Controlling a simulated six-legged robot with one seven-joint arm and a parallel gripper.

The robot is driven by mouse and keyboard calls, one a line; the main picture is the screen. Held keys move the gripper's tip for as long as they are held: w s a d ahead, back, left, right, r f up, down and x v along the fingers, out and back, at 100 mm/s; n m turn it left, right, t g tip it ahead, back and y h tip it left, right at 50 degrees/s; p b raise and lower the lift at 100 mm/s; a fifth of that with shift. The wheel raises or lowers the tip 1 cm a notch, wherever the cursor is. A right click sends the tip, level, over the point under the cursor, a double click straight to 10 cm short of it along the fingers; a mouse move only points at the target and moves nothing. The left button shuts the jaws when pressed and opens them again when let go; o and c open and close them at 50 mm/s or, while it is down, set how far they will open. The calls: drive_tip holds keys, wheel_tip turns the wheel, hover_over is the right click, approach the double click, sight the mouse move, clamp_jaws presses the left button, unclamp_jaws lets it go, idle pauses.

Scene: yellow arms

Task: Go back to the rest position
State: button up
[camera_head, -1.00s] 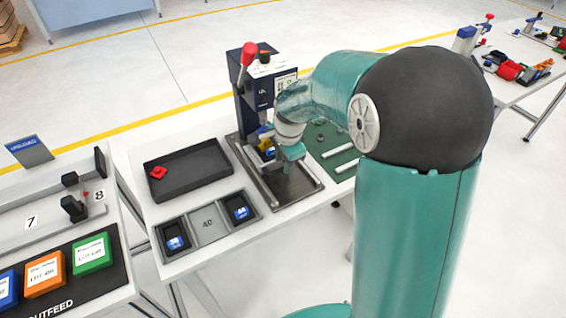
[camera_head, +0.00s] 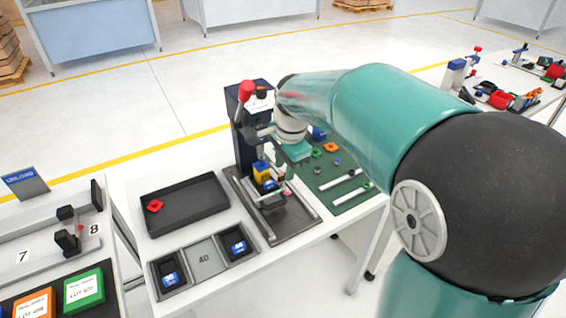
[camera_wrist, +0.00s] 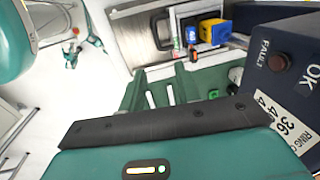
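My gripper (camera_head: 296,153) is at the end of my teal arm, just right of the dark press column and above the green mat (camera_head: 338,204). Its fingertips are hidden or too small to make out in the head view. The press (camera_head: 244,135) has a red knob on top. A yellow and blue part (camera_head: 262,172) sits at the press; it also shows in the wrist view (camera_wrist: 211,32), apart from my gripper housing.
A dark tray (camera_head: 185,222) with a red piece (camera_head: 155,206) lies left of the press. A bin pair (camera_head: 204,258) with blue-labelled pieces lies in front. The mat carries white bars and small coloured parts.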

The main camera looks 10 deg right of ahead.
drive_tip(key=s+d+r+n+t, duration=0.1)
drive_tip(key=s+r+n+t, duration=0.1)
drive_tip(key=s+n, duration=0.5)
drive_tip(key=s+d+r+n+t, duration=0.1)
drive_tip(key=s+n, duration=0.6)
drive_tip(key=s, duration=0.8)
drive_tip(key=shift+s+d+r+t+h, duration=0.2)
drive_tip(key=shift+r+t+h, duration=0.15)
drive_tip(key=shift+r, duration=0.35)
